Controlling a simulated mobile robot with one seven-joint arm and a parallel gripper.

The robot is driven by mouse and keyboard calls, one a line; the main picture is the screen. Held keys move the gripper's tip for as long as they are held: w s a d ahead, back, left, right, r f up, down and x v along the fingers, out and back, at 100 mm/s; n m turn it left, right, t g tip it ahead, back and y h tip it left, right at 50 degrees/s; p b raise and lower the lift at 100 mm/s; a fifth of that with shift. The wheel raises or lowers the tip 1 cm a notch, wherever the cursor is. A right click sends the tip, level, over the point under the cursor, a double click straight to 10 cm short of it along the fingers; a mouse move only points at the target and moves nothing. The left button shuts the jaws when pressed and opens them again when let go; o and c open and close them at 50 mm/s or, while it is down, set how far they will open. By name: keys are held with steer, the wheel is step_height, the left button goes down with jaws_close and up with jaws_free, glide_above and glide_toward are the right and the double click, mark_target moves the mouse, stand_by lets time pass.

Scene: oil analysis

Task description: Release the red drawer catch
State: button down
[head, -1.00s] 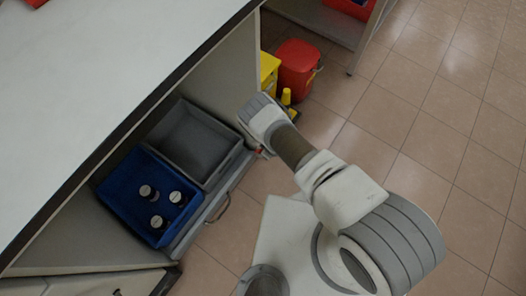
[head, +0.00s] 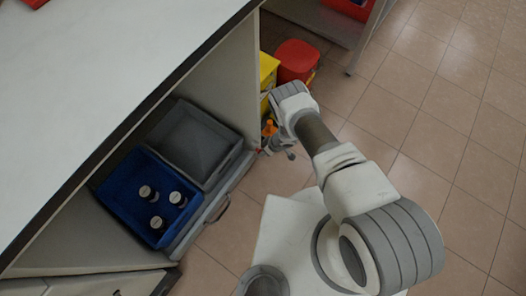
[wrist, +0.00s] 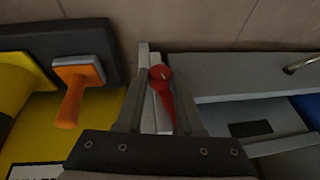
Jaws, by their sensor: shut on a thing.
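The red drawer catch (wrist: 164,96) is a small red lever with a round head, seen in the wrist view between my fingers. My gripper (wrist: 157,78) is shut on it. The catch sits beside the end of the grey drawer front (wrist: 245,77). In the head view my gripper (head: 278,148) is low at the right end of the cabinet, and the catch is mostly hidden there. The drawer (head: 205,215) holds a blue crate (head: 127,205) with several dark bottles with white caps, and a grey bin (head: 215,175).
An orange-handled tool (wrist: 80,85) and a yellow container (wrist: 70,140) are left of my fingers. A red bucket (head: 297,60) stands behind. A metal drawer handle (wrist: 302,63) is to the right. The tiled floor (head: 420,130) is clear on the right.

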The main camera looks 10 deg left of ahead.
steer(key=shift+a+g, duration=0.15)
steer(key=shift+g, duration=0.25)
steer(key=shift+w+g+y, duration=0.1)
steer(key=shift+g+y, duration=0.2)
steer(key=shift+y, duration=0.1)
steer(key=shift+s+a+m+g, duration=0.1)
steer(key=shift+s+m+g, duration=0.15)
steer(key=shift+g, duration=0.35)
steer(key=shift+f+y, duration=0.1)
steer(key=shift+y, duration=0.2)
steer(key=shift+w+d+g, duration=0.2)
steer(key=shift+g, duration=0.1)
steer(key=c, duration=0.5)
jaws_free()
steer(key=shift+w, duration=0.1)
steer(key=shift+c, duration=0.2)
steer(key=shift+d, duration=0.1)
steer(key=p+v, duration=0.5)
steer(key=v, duration=1.2)
steer(key=shift+r+p, duration=0.25)
steer(key=shift+p, duration=0.05)
